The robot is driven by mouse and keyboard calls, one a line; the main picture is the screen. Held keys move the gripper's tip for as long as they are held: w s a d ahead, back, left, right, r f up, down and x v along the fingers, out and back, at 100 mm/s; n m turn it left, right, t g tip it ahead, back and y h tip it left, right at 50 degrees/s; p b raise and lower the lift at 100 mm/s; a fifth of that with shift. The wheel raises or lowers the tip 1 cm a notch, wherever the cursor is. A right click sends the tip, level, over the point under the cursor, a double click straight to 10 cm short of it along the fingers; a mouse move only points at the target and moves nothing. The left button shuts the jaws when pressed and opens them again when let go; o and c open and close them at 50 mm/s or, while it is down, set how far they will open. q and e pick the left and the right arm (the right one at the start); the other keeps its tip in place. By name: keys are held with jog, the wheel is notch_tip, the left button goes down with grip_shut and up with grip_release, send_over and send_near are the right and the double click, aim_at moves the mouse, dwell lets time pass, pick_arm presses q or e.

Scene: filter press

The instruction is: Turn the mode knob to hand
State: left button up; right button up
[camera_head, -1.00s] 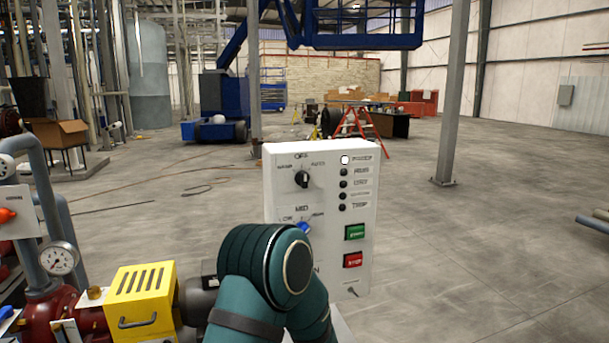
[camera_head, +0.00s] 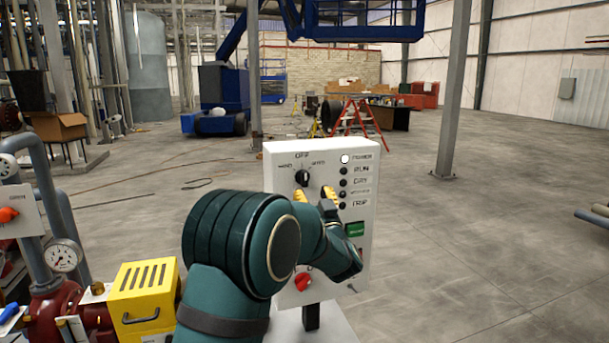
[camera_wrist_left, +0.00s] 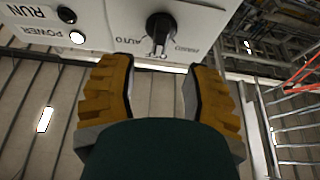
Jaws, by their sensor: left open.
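The mode knob (camera_head: 302,178) is a small black knob at the upper left of a white control panel (camera_head: 280,158). Labels stand around it, with OFF above and AUTO to the right. Its pointer seems to be up near OFF, but it is too small to be sure. My left gripper (camera_head: 314,195) is at the panel face, its yellow fingers apart, just below and right of the knob. In the left wrist view the knob (camera_wrist_left: 160,28) shows beyond the gap between the open fingers (camera_wrist_left: 158,68), apart from them. My right gripper is out of view.
The panel also has a column of lamps with the POWER lamp (camera_head: 345,158) lit, a green button (camera_head: 355,229) and a red knob (camera_head: 303,282) low down. My left arm hides the panel's middle. A yellow-covered machine (camera_head: 146,290) and a gauge (camera_head: 63,256) stand at left.

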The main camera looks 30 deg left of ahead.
aim_at(305, 177)
pick_arm(q)
jog(key=p+x, duration=0.1)
jog(key=x, duration=0.6)
jog(key=shift+w+a, duration=0.25)
jog(key=shift+w, duration=0.05)
grip_shut()
jog(key=shift+s+d+r, duration=0.1)
jog(key=shift+s+r, duration=0.05)
